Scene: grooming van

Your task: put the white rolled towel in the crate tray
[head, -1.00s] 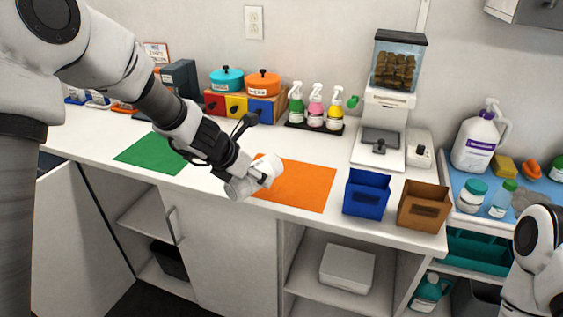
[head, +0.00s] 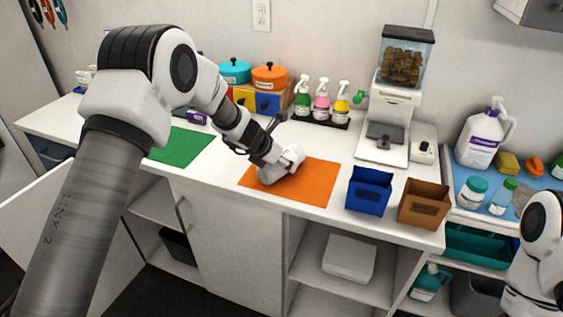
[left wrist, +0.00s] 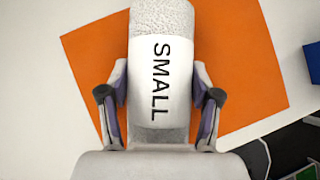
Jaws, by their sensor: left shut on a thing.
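The white rolled towel (left wrist: 160,75) carries a band reading SMALL. My left gripper (left wrist: 160,98) is shut on it, one finger on each side. In the head view the towel (head: 294,156) shows at my left gripper (head: 281,165), over the left part of the orange mat (head: 310,184). The mat lies behind the towel in the wrist view; I cannot tell whether the towel touches it. No container in view is clearly marked as the crate tray, so I cannot tell which it is. My right arm shows at the right edge; its gripper is out of view.
A blue bin (head: 368,190) and a brown bin (head: 424,203) stand right of the mat. A green mat (head: 181,147) lies left. Spray bottles (head: 321,102) and a kibble dispenser (head: 400,85) stand behind. A white box (head: 349,257) sits on the shelf below.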

